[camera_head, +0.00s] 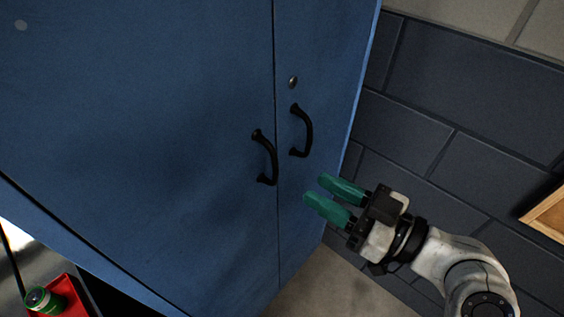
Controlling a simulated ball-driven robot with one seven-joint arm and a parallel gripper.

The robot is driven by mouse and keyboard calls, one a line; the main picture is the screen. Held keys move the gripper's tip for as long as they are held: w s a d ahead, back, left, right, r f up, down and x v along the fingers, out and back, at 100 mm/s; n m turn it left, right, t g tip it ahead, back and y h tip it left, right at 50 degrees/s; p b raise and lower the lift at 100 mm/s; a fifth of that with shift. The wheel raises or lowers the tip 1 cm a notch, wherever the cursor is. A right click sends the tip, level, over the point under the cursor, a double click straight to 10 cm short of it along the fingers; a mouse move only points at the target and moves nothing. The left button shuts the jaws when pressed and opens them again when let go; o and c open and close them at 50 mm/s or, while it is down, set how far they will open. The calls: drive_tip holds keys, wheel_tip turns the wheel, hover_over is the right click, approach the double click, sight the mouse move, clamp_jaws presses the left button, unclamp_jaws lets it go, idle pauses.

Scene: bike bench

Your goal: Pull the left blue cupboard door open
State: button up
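The blue cupboard fills most of the view. Its left door (150,120) looks shut, meeting the right door (325,60) at a narrow vertical seam. A black bow handle (272,158) sits on the left door near the seam. A second black handle (307,132) sits on the right door, below a small round lock (293,82). My gripper (313,188) has green fingers, spread apart with nothing between them. It is to the right of and a little below the left door's handle in the picture, apart from both handles.
A dark blue block wall (455,110) stands at the right, with a wooden-framed board (546,218) on its edge. Grey floor (330,290) shows below. At the lower left, a green can (42,299) stands in a red tray (70,290).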

sight(278, 169)
drive_tip(key=p+x, duration=0.2)
drive_tip(key=x, duration=0.6)
drive_tip(key=shift+w+a, duration=0.1)
drive_tip(key=shift+a, duration=0.1)
drive_tip(key=shift+x, duration=0.8)
clamp_jaws()
